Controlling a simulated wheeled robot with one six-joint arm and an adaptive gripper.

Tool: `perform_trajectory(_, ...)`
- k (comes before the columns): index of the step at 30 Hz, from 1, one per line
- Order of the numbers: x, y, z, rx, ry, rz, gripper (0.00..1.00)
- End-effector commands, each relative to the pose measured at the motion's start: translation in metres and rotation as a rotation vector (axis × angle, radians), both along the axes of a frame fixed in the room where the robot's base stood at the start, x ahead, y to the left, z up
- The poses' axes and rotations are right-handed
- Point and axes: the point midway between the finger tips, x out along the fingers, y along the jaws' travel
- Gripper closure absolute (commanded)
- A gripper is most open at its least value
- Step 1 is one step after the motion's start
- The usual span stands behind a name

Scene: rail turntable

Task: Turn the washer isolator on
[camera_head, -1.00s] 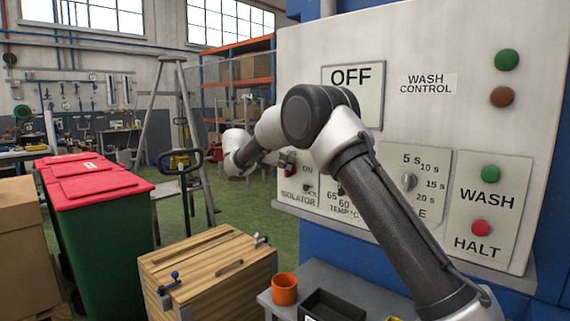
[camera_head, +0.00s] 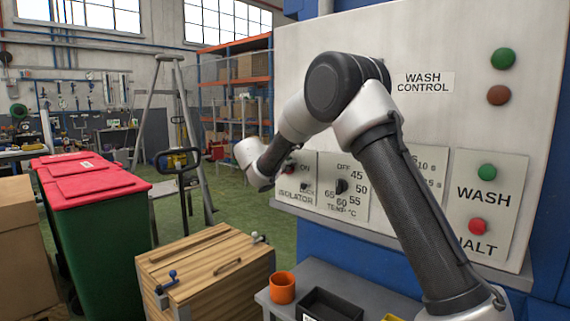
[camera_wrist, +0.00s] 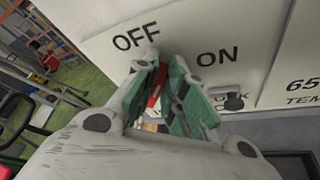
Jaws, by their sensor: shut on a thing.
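The washer isolator (camera_head: 302,190) is the leftmost plate on the grey control panel, with ON and LOCK lettering showing beside my wrist. In the wrist view its red handle (camera_wrist: 154,96) shows between the green fingers of my gripper (camera_wrist: 160,85), which is shut on it. The OFF label (camera_wrist: 136,36) lies to the upper left of the fingers and the ON label (camera_wrist: 217,56) to the right. The handle's tip seems to lean up toward the space between the labels; the fingers hide most of it. In the head view my wrist covers much of the isolator.
A temperature dial (camera_head: 341,186) sits right of the isolator. Green WASH (camera_head: 487,172) and red HALT (camera_head: 477,226) buttons are farther right. Below stand an orange cup (camera_head: 282,288) and a black tray (camera_head: 330,305). A wooden crate (camera_head: 205,270) and a red-lidded green bin (camera_head: 100,225) stand left.

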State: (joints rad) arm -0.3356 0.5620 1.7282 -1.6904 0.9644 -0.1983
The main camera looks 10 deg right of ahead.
Motion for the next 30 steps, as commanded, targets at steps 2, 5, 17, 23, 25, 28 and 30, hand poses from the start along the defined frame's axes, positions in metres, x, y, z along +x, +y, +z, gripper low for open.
perform_trajectory(2, -0.002, -0.002, -0.003, 0.039, -0.053, 0.0, 1.0)
perform_trajectory(5, -0.004, -0.003, -0.005, 0.095, -0.13, -0.001, 1.0)
perform_trajectory(17, -0.009, -0.007, -0.016, 0.316, -0.433, 0.0, 1.0)
perform_trajectory(23, -0.01, -0.007, -0.021, 0.411, -0.562, -0.002, 1.0)
perform_trajectory(25, -0.01, -0.007, -0.022, 0.439, -0.602, -0.002, 1.0)
perform_trajectory(28, -0.01, -0.007, -0.024, 0.473, -0.649, -0.002, 1.0)
perform_trajectory(30, -0.01, -0.007, -0.025, 0.493, -0.675, -0.003, 1.0)
